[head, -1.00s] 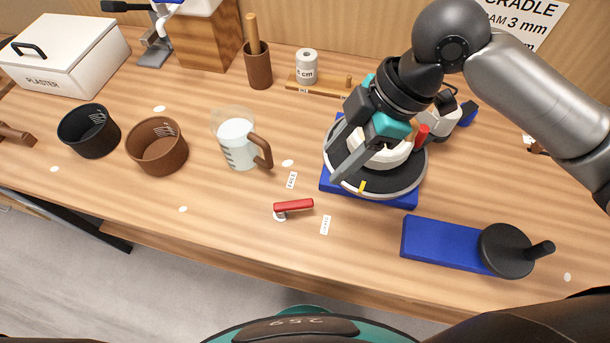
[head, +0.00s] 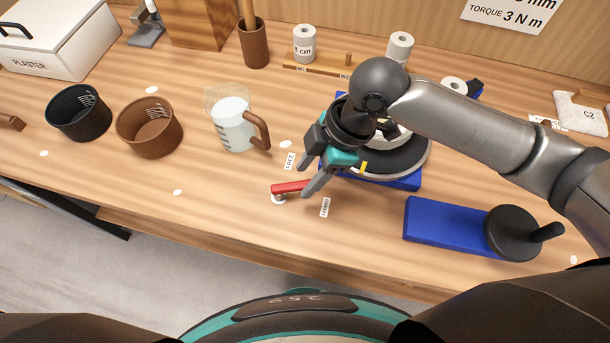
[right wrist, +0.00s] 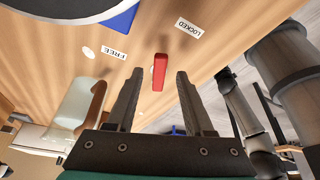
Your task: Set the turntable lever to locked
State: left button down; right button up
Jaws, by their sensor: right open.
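The red lever (head: 290,187) sits on a small white pivot on the table, in front of the turntable (head: 405,158) with its blue base. Its bar points right, between the FREE label (head: 290,161) and the LOCKED label (head: 325,206). My right gripper (head: 306,180) is open at the lever's right end, its fingers pointing down. In the right wrist view the red lever (right wrist: 160,72) appears between the open fingers (right wrist: 158,76), apart from both. The labels FREE (right wrist: 114,54) and LOCKED (right wrist: 188,28) lie beyond. My left gripper is not in view.
A measuring jug (head: 232,127) with a brown handle stands left of the lever. Brown (head: 150,130) and black (head: 80,114) bowls stand farther left. A blue block (head: 440,226) with a black round handle piece (head: 513,233) lies to the right. The table front near the lever is clear.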

jog(key=shift+a+f, duration=0.25)
jog(key=shift+f, duration=0.45)
grip_shut()
